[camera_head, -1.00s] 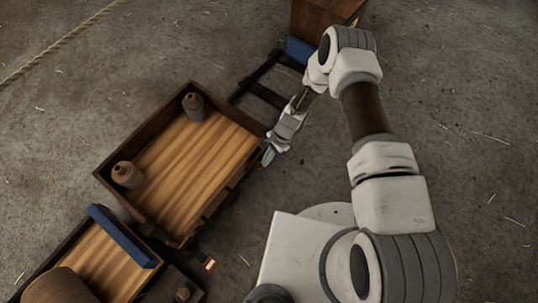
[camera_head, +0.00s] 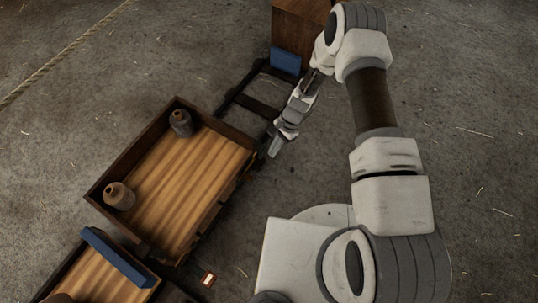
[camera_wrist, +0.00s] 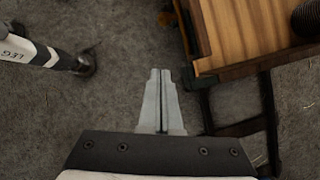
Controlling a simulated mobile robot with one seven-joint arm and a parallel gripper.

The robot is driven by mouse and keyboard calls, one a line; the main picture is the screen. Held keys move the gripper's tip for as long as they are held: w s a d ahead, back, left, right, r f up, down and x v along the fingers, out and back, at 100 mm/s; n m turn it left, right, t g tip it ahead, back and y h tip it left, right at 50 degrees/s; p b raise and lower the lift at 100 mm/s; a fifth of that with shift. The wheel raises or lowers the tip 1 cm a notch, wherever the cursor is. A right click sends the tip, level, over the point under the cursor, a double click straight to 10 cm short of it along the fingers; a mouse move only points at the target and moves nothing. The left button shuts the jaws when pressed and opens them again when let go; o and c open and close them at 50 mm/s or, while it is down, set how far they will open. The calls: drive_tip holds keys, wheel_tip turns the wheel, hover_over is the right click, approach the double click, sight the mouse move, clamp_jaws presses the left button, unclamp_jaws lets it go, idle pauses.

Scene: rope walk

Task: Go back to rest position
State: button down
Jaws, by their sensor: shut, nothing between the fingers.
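My gripper (camera_head: 274,146) is shut and empty. In the head view it hangs just off the right edge of the wooden tray cart (camera_head: 192,190), apart from the tray floor. In the wrist view the fingers (camera_wrist: 161,100) are pressed together above bare floor, with the cart's corner (camera_wrist: 205,62) to their upper right. My arm reaches up the right side of the head view and bends back down to the gripper.
A blue-edged cart (camera_head: 118,257) is at lower left. A wooden box (camera_head: 298,27) with a blue pad (camera_head: 286,61) stands behind. A rope (camera_head: 68,51) crosses the floor. The right floor is clear.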

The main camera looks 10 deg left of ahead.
drive_tip(key=shift+d+r, duration=0.1)
drive_tip(key=shift+r, duration=0.2)
idle(0.4)
drive_tip(key=w+d+r+n+t, duration=0.1)
drive_tip(key=w+d+r+n, duration=0.15)
drive_tip(key=r, duration=0.85)
drive_tip(key=w+d+r+n+t+h, duration=0.1)
drive_tip(key=w+d+r, duration=0.15)
drive_tip(key=r, duration=0.75)
drive_tip(key=w+d+r+n+t, duration=0.1)
drive_tip(key=w+d+r+t, duration=0.15)
drive_tip(key=r, duration=0.85)
drive_tip(key=s+d+r+n+t+h, duration=0.1)
drive_tip(key=s+d+r, duration=0.2)
drive_tip(key=s+r, duration=0.35)
drive_tip(key=s+d+r+n+t, duration=0.1)
drive_tip(key=s+d+r, duration=0.25)
drive_tip(key=r, duration=0.55)
drive_tip(key=s+d+r+n+t+h, duration=0.1)
drive_tip(key=s+d+r, duration=0.2)
drive_tip(key=s, duration=0.3)
drive_tip(key=s+d+r+n+t, duration=0.1)
drive_tip(key=s+d+r+t, duration=0.1)
drive_tip(key=s+d+r, duration=0.3)
wheel_tip(320, 180, up, 22)
drive_tip(key=s+a+p, duration=0.1)
drive_tip(key=a+p, duration=0.1)
drive_tip(key=p, duration=2.1)
